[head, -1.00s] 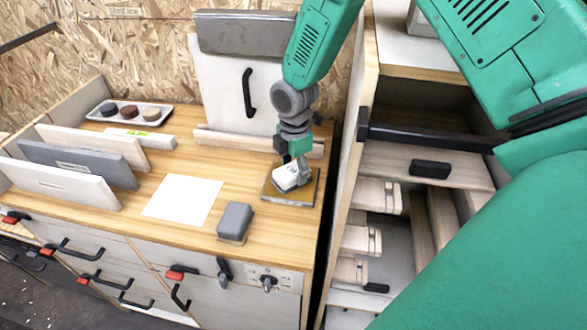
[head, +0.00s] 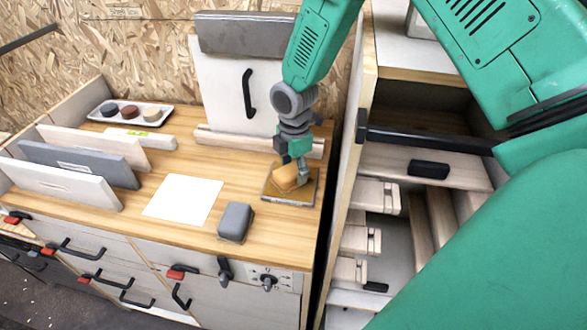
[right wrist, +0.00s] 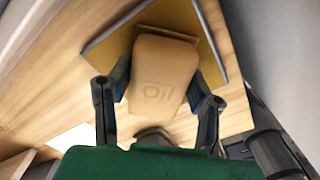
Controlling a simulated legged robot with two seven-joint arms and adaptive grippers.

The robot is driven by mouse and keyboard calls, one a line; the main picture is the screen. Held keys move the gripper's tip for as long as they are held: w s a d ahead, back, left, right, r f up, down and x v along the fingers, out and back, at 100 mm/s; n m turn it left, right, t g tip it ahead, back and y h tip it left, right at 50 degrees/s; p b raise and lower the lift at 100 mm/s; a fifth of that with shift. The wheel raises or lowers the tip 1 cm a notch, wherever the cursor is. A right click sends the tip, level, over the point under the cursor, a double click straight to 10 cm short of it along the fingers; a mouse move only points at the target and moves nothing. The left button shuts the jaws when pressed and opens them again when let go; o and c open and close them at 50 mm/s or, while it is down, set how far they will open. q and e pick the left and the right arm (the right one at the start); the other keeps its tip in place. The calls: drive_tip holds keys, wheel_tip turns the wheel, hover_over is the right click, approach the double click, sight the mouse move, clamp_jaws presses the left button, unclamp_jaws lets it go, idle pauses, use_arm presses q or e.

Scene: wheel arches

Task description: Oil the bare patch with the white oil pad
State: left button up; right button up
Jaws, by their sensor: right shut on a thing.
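The oil pad (head: 285,178) looks tan-amber now, with "Oil" lettered on its top in the right wrist view (right wrist: 163,75). My right gripper (head: 294,165) is shut on it, one finger on each side. The pad is over a flat, square, amber-brown tray (head: 297,197) at the right end of the wooden worktop; it appears to rest on it. A white square (head: 183,199) lies on the worktop to the left; I cannot tell whether it is the bare patch. My left gripper is not in view.
A grey block (head: 236,221) stands near the worktop's front edge. Upright panels (head: 70,185) stand at the left, and a tray with three round pieces (head: 130,112) lies behind. A cabinet side (head: 352,150) rises close on the right. Worktop around the white square is mostly clear.

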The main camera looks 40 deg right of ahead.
sight(294, 168)
drive_tip(key=shift+s, duration=0.1)
idle(0.3)
wheel_tip(294, 168, up, 7)
drive_tip(key=p, duration=0.6)
drive_tip(key=shift+p, duration=0.35)
